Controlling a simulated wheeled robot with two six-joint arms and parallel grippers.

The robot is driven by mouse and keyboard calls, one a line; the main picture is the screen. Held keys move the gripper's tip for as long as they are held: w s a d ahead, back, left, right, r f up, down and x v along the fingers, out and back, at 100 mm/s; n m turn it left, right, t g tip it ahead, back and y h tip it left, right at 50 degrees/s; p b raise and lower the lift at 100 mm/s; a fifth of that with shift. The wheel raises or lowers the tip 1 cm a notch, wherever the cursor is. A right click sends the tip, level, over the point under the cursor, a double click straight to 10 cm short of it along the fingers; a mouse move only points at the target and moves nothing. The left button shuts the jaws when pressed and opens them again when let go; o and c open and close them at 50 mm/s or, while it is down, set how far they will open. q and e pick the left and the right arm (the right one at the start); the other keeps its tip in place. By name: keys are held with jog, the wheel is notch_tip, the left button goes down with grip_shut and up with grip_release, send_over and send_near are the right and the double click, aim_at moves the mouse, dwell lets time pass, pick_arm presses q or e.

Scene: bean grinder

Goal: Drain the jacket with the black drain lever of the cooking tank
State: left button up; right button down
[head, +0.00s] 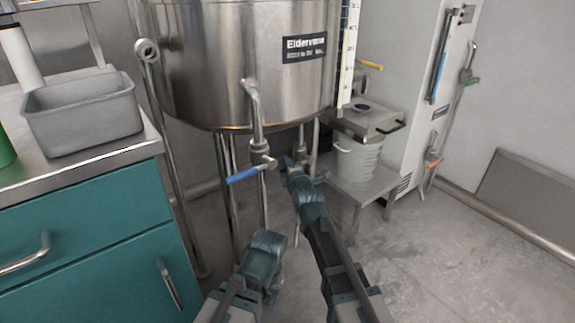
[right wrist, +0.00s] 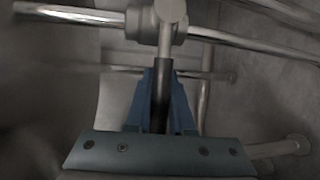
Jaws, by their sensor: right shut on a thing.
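The steel cooking tank (head: 215,65) stands on legs in the middle of the head view. My right gripper (head: 290,163) reaches under it to a valve. In the right wrist view the black drain lever (right wrist: 161,95) runs from a grey valve body (right wrist: 168,22) down between the two blue fingers of my right gripper (right wrist: 160,82), which is shut on it. In the head view the black lever is mostly hidden behind my gripper. My left arm shows low in the head view, but its fingers cannot be made out clearly.
A blue-handled valve lever (head: 247,174) sits just left of my right gripper, below a bent pipe (head: 254,110). A teal cabinet (head: 90,240) with a grey tub (head: 83,118) stands left. A low steel stand (head: 362,187) with a white bucket (head: 357,160) stands right.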

dwell(0.7)
jog(key=shift+w+d+r+m+g+y+p, duration=0.15)
jog(key=shift+r+m+g+y+p, duration=0.25)
jog(key=shift+r+m+p, duration=0.65)
jog(key=shift+d+r+m+g+y+p, duration=0.1)
jog(key=shift+r+m+g+y+p, duration=0.3)
jog(key=shift+p, duration=1.25)
jog(key=shift+w+d+r+m+g+y+p, duration=0.15)
jog(key=shift+r+m+g+p, duration=0.45)
jog(key=shift+m+p, duration=0.55)
jog(key=c, duration=0.8)
grip_release()
